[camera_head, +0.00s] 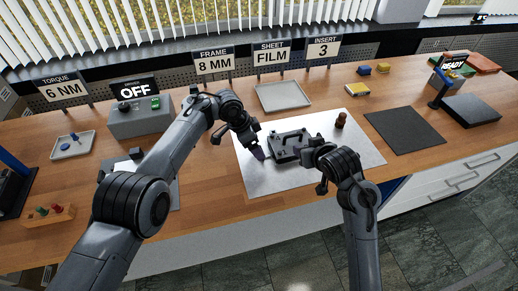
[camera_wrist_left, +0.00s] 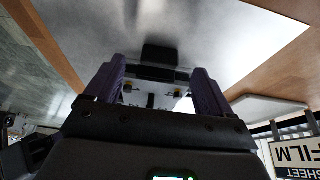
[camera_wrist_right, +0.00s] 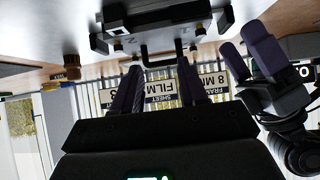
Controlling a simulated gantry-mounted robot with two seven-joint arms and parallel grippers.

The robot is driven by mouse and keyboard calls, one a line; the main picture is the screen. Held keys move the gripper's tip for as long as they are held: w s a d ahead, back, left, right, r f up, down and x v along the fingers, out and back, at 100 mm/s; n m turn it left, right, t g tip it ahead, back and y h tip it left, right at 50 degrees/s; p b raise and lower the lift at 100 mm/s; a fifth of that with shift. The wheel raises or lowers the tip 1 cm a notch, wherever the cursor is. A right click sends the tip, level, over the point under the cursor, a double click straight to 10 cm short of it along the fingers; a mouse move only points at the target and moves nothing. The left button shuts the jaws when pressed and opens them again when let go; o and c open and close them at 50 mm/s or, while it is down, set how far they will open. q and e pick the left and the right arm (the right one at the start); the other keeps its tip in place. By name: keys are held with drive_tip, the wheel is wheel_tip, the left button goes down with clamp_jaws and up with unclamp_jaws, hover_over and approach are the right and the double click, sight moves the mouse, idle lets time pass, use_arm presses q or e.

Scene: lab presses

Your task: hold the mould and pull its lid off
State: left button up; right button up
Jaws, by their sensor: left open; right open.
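The mould (camera_head: 290,143) is a dark block with a handle, lying on the pale metal sheet in the head view. It also shows in the right wrist view (camera_wrist_right: 155,22), with a dark bar handle (camera_wrist_right: 152,56) on its near side. My left gripper (camera_head: 262,152) is open at the mould's left end. In the left wrist view (camera_wrist_left: 156,84) a dark part of the mould (camera_wrist_left: 160,73) appears between its purple fingers; contact cannot be told. My right gripper (camera_head: 312,150) is open at the mould's right side. In the right wrist view its fingers (camera_wrist_right: 157,82) point towards the handle.
A small brown knob-like piece (camera_head: 341,120) stands on the metal sheet (camera_head: 355,150) right of the mould. A grey tray (camera_head: 283,96) lies behind, a dark mat (camera_head: 405,130) to the right. The control box (camera_head: 140,118) reading OFF is at the left.

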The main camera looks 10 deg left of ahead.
sight(269, 153)
use_arm(q)
drive_tip(key=shift+x, duration=1.85)
clamp_jaws()
